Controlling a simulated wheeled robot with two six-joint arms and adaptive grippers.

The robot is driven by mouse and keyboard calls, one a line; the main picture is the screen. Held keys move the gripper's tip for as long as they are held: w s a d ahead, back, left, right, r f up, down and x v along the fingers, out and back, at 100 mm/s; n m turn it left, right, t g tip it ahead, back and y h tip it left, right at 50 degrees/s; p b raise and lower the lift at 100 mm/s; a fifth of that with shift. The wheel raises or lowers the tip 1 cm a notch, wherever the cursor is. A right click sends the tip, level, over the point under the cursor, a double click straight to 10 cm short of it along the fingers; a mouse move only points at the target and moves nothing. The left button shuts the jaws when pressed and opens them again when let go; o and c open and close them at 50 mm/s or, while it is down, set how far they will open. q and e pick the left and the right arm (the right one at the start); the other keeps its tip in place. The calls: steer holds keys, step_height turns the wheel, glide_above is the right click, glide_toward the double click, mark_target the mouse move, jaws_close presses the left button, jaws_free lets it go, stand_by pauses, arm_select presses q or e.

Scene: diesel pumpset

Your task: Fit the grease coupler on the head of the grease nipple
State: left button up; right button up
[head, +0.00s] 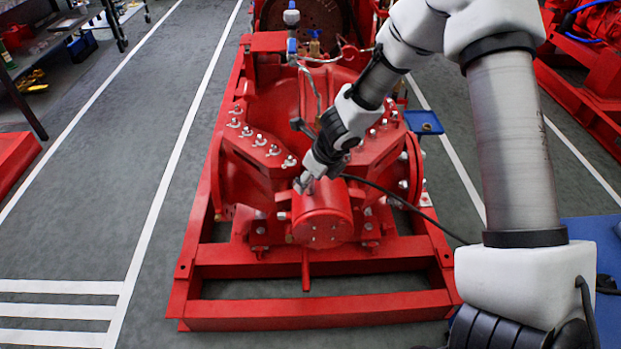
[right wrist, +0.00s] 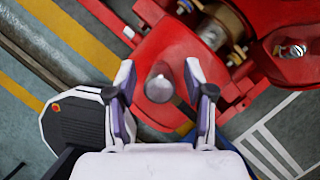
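My right gripper (head: 304,186) is low over the top of the red bearing housing (head: 322,222) at the near end of the pump. In the right wrist view its two fingers (right wrist: 159,82) stand apart on either side of a round grey metal piece (right wrist: 159,86), with red showing between it and each finger. This piece looks like the grease coupler, but I cannot tell for sure. A black hose (head: 405,200) runs from behind the gripper to the lower right. I cannot make out the grease nipple. My left gripper is not in view.
The red pump (head: 262,100) stands on a red base frame (head: 315,312), with bolted flanges close around the gripper. A blue tray (head: 423,122) is right of the pump. A blue surface (head: 594,236) lies at the right edge. The grey floor left of the frame is clear.

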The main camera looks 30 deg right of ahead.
steer(key=v, duration=1.2)
